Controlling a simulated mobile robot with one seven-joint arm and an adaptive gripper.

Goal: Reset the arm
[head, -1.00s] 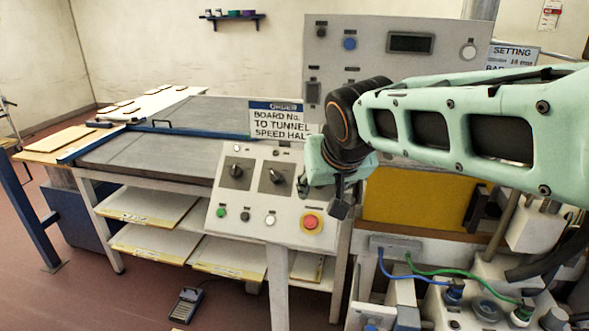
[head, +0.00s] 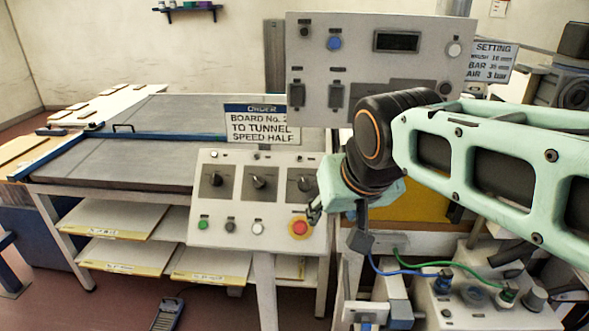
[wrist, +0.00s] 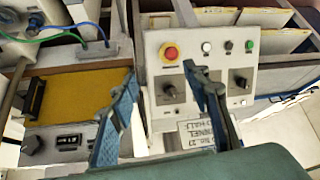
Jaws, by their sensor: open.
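My gripper (wrist: 160,103) is open and empty in the wrist view, its two blue fingers apart in front of the control panel. In the head view my mint-green arm reaches in from the right, and the gripper end (head: 338,222) hangs beside the right edge of the panel. The sloped control panel (head: 222,226) has several black rotary knobs, small push buttons and a red emergency button (head: 300,228) on a yellow base. The emergency button also shows between the fingers in the wrist view (wrist: 170,53). Part of the panel's right side is hidden by my gripper.
An order sign (head: 258,125) stands behind the panel, with an upright grey panel (head: 345,60) behind it. A grey-topped table (head: 120,160) with shelves of boards is at left. Blue and green cables (head: 405,268) run to a unit at lower right. A foot pedal (head: 167,314) lies on the floor.

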